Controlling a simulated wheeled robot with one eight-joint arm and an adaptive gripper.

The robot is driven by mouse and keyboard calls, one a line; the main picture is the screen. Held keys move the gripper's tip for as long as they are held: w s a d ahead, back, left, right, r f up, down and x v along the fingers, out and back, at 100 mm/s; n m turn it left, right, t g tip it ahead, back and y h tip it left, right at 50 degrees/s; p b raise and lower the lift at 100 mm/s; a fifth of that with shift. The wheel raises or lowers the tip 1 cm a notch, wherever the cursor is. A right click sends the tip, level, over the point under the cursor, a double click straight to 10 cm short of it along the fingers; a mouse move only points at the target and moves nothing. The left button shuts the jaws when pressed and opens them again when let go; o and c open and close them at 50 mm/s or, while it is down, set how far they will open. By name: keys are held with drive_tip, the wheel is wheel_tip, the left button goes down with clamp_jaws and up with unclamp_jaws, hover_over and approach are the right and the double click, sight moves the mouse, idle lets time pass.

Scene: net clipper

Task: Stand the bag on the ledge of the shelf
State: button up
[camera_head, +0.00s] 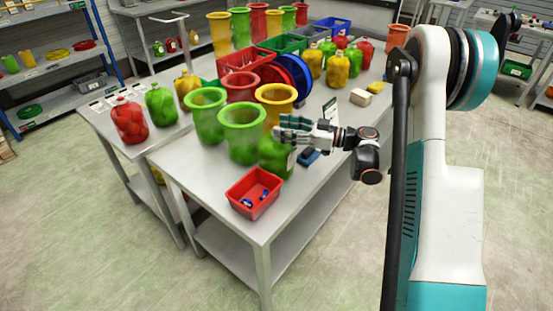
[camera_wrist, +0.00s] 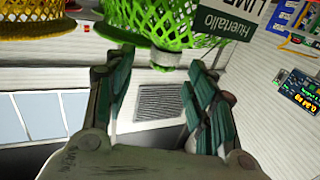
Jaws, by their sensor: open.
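A green filled bag (camera_head: 274,157) stands on the steel table, beside and partly behind my gripper. A pale label shows on its right side. My gripper (camera_head: 285,128) is open, its fingers pointing left near the top of this bag. In the wrist view, green netting (camera_wrist: 165,18) with a narrow gathered end lies beyond the gap between my open fingers (camera_wrist: 160,95); I cannot tell whether they touch it. A lime label (camera_wrist: 235,20) hangs beside it. A lower side shelf (camera_head: 105,105) at the left holds a red bag (camera_head: 130,121), a green bag (camera_head: 160,104) and a yellow bag (camera_head: 187,84).
Green tubs (camera_head: 242,134) and a yellow tub (camera_head: 276,98) stand close to the gripper. A red bin (camera_head: 253,192) with small blue items sits at the front corner. A dark blue item (camera_head: 308,156) lies near the wrist. More bags and crates crowd the back.

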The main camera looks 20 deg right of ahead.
drive_tip(key=x, duration=0.3)
drive_tip(key=shift+a+f+b, duration=0.1)
drive_tip(key=shift+b, duration=0.25)
drive_tip(key=shift+s, duration=0.1)
clamp_jaws()
drive_tip(key=shift+r, duration=0.2)
